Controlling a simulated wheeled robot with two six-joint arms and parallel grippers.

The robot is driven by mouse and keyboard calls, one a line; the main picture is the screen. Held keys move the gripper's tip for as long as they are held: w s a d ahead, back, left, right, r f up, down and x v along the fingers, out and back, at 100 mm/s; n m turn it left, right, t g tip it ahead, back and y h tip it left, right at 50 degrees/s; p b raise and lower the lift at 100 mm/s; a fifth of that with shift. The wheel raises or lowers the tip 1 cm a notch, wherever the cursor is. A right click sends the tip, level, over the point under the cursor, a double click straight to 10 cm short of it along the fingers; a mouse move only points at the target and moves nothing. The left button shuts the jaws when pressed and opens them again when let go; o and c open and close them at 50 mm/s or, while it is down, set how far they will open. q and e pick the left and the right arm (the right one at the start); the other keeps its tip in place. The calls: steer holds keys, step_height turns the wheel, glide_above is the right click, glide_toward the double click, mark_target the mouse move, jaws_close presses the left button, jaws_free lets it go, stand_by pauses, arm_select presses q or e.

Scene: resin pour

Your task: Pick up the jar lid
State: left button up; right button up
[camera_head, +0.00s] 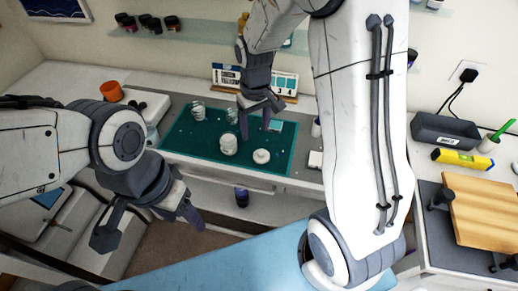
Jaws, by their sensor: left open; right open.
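A small round white piece (261,156), which looks like the jar lid, lies on the green cutting mat (183,146) near its front edge. A clear jar with pale contents (229,145) stands just left of it. Two more glass jars, one at the left (198,112) and one in the middle (232,116), stand further back on the mat. My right gripper (257,124) is open and points down over the mat, behind the lid and apart from it. My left gripper (148,232) is open and empty, in front of the bench and well left of the lid.
An orange cup (111,91) stands at the back left. A card display (285,84) stands behind the mat. A dark bin (445,130), a yellow level (462,159) and a wooden board (483,210) lie at the right. My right arm hides part of the bench.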

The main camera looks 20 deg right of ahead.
mark_target(261, 152)
steer(key=f, duration=0.2)
steer(key=w+d+f, duration=0.1)
steer(key=f, duration=0.1)
steer(key=d+f, duration=0.1)
steer(key=f, duration=0.1)
steer(key=shift+w+d+p, duration=0.15)
steer(key=shift+w+p, duration=0.05)
steer(key=shift+p, duration=0.2)
steer(key=shift+f, duration=0.3)
steer(key=shift+s+f+p, duration=0.1)
steer(key=shift+f+p, duration=0.3)
steer(key=shift+f, duration=0.2)
step_height(261, 152, down, 3)
steer(key=shift+f+p, duration=0.2)
steer(key=shift+p, duration=0.35)
steer(key=shift+f, duration=0.35)
jaws_close()
